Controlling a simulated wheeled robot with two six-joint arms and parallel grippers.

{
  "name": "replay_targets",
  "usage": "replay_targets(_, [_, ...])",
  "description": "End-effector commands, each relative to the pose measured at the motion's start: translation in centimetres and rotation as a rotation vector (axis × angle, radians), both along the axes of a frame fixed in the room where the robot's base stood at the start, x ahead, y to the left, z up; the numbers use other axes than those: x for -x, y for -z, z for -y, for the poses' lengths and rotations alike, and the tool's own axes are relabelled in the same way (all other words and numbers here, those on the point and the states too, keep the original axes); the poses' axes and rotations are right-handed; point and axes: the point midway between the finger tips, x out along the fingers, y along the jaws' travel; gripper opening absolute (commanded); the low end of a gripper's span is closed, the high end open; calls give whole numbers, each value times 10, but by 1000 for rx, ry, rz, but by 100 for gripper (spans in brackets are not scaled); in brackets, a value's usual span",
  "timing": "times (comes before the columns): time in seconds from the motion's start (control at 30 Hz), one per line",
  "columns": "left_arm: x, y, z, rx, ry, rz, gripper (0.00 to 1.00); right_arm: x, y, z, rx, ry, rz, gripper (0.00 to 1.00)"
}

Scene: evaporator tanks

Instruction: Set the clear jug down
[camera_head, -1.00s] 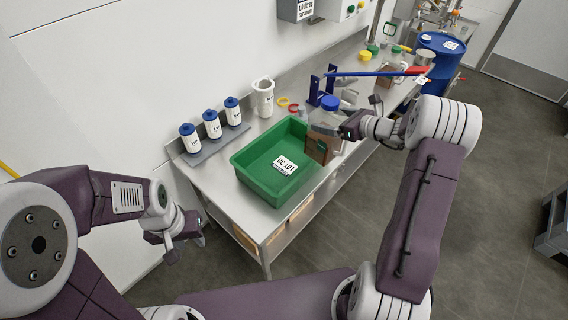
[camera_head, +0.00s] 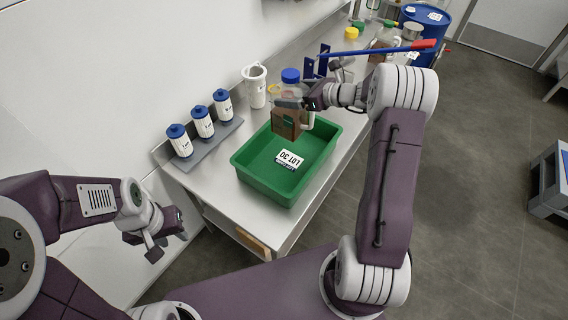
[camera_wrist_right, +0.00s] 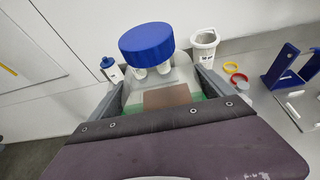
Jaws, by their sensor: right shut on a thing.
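The clear jug (camera_head: 288,121) has a blue cap and brown liquid low inside. It looks upright at the far side of the green tray (camera_head: 245,177), overlapping its far rim in the head view. I cannot tell whether its base touches anything. My right gripper (camera_head: 309,97) is shut on the jug from the right. In the right wrist view the jug (camera_wrist_right: 168,78) stands between the two fingers, its cap toward the camera. My left gripper (camera_head: 168,237) is open and empty, left of the bench's near end.
The tray's floor is bare apart from a white lot label (camera_head: 290,160). Three white bottles with blue caps (camera_head: 203,122) stand on a grey strip to the left. A white pitcher (camera_head: 256,86) stands behind. A blue bar with a red end (camera_head: 385,49) crosses behind my right arm.

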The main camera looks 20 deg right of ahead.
Motion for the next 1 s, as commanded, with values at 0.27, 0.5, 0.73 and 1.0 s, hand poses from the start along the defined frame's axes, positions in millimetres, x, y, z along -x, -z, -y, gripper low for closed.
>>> replay_targets(0.27, [0,37,0,0,0,0,36,-1,34,0,-1,0,7,20])
replay_targets(0.5, [0,36,0,0,0,0,36,2,35,-3,-3,-1,4,20])
replay_targets(0.73, [0,42,0,0,0,0,36,33,62,-32,-5,-2,1,20])
replay_targets(1.0, [0,48,0,0,0,0,36,74,95,-71,-4,-2,3,20])
